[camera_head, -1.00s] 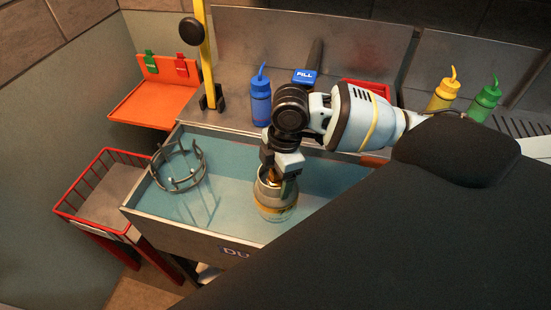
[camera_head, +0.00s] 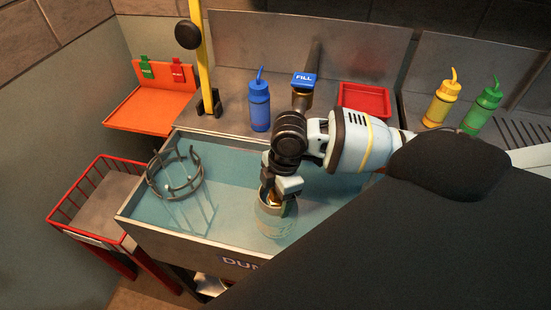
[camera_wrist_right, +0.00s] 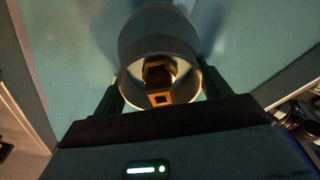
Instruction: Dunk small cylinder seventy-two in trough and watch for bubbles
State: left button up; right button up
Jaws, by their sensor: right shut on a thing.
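The small grey cylinder (camera_head: 277,222) is upright in the blue water of the steel trough (camera_head: 190,243), largely under the surface. My right gripper (camera_head: 281,190) is shut on its collar at the top. In the right wrist view, the cylinder (camera_wrist_right: 158,35) lies between my fingers, with a brass valve (camera_wrist_right: 158,80) inside the collar. I cannot read a number on the cylinder, and no bubbles can be made out. My left gripper is not in view.
A dark ring-shaped cage (camera_head: 174,178) stands in the trough's left part. A blue bottle (camera_head: 259,107), a FILL post (camera_head: 303,90) and a red tray (camera_head: 364,100) stand behind. An orange shelf (camera_head: 150,110) and red wire basket (camera_head: 100,195) are left. Yellow (camera_head: 441,104) and green (camera_head: 482,109) bottles are right.

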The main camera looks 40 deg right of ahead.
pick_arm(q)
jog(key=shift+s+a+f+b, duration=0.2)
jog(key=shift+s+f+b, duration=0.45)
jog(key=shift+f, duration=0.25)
pick_arm(e)
jog(key=shift+s+f, duration=0.1)
jog(key=shift+f, duration=2.15)
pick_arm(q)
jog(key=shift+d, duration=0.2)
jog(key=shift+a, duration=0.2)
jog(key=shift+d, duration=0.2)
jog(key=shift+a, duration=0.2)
